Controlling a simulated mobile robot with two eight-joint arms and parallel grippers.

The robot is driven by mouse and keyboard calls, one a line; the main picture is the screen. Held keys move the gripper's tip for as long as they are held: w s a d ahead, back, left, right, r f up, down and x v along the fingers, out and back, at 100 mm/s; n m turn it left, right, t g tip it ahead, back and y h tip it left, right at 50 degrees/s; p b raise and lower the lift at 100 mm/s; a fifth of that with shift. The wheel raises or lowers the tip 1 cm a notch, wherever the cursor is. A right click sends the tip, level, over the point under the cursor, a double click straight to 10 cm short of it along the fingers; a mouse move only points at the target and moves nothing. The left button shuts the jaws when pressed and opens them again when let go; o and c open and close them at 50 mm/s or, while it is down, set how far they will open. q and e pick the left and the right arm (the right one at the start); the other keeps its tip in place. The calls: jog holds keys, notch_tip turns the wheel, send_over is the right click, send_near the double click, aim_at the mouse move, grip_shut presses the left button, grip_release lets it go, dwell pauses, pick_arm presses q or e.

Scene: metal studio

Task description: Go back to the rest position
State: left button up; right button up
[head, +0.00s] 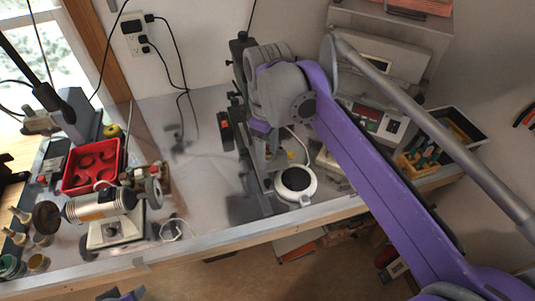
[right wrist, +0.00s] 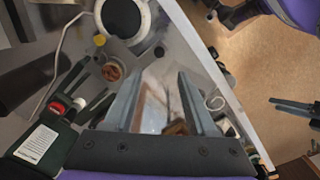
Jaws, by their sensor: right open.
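My right arm reaches from the lower right of the head view across the bench, and its gripper (head: 272,155) points down over the bench beside a white round device (head: 295,184). In the right wrist view my right gripper (right wrist: 161,74) is open, with both fingers apart and nothing between them. The bench surface lies below the fingers. A small part of my left arm (head: 124,295) shows at the bottom edge of the head view; its finger state is unclear.
The metal bench (head: 215,238) holds a red tray (head: 93,165), a small motor machine (head: 105,208) and a dark upright stand (head: 245,120). A box of tools (head: 450,136) and a display unit (head: 378,121) stand at the right. The bench's middle left is mostly clear.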

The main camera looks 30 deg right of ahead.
dwell(0.3)
jog(key=s+a+f+m+t, duration=0.1)
jog(key=s+f+m+t, duration=0.1)
jog(key=f, duration=0.3)
jog(key=s+a+f+m+t, duration=0.2)
jog(key=s+f, duration=0.2)
jog(key=f, duration=0.1)
jog(key=s+a+f+m+t, duration=0.1)
jog(key=s+a+f+m, duration=0.1)
jog(key=f, duration=0.4)
jog(key=shift+s+a+t, duration=0.25)
jog(key=shift+s+t, duration=0.15)
jog(key=shift+s, duration=0.35)
